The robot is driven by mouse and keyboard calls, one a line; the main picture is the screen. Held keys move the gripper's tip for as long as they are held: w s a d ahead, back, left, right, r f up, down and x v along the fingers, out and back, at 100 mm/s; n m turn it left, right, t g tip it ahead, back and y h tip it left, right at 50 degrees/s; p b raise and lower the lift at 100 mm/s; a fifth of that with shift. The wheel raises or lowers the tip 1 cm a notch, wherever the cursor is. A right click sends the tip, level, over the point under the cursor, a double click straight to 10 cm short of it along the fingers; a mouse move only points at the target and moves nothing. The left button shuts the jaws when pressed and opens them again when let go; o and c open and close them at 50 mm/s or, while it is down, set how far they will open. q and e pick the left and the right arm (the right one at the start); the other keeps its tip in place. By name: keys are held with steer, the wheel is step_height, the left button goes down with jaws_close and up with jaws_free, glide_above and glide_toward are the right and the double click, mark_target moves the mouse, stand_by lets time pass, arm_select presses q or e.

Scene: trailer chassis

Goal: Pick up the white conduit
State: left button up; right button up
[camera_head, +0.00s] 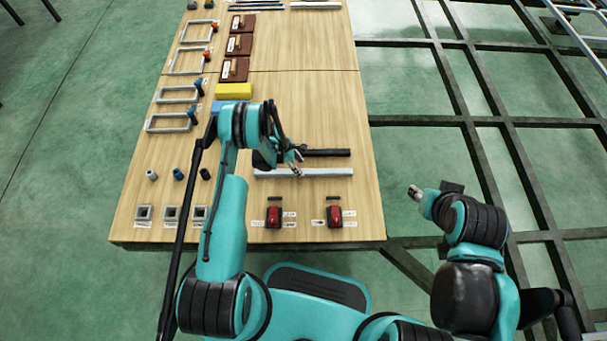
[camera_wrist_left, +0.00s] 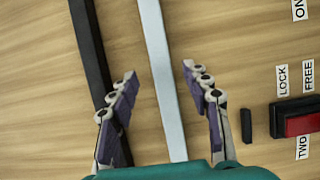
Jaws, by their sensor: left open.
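The white conduit (camera_head: 318,172) is a long pale bar lying flat on the wooden table, next to a black conduit (camera_head: 328,153). In the left wrist view the white conduit (camera_wrist_left: 160,50) runs lengthwise between the spread fingers of my left gripper (camera_wrist_left: 160,74), with a gap on each side. My left gripper (camera_head: 293,163) is open and empty over the conduit in the head view; its height above it is hard to tell. The black conduit (camera_wrist_left: 88,45) passes by the left finger. My right gripper (camera_head: 416,193) is beyond the table's right edge, its jaws too small to read.
Two red switches (camera_head: 273,217) (camera_head: 334,216) with labels sit near the table's front edge; one red switch also shows in the left wrist view (camera_wrist_left: 298,122). Grey frames, square tubes and a yellow block (camera_head: 233,91) are on the left side. A dark chassis frame (camera_head: 480,122) lies to the right.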

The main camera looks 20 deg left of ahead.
mark_target(303, 171)
arm_select(q)
steer(key=b+x, duration=0.1)
steer(key=x, duration=0.2)
steer(key=shift+d+f, duration=0.1)
steer(key=shift+f, duration=0.3)
steer(key=shift+r, duration=0.1)
jaws_close()
steer(key=shift+r, duration=0.1)
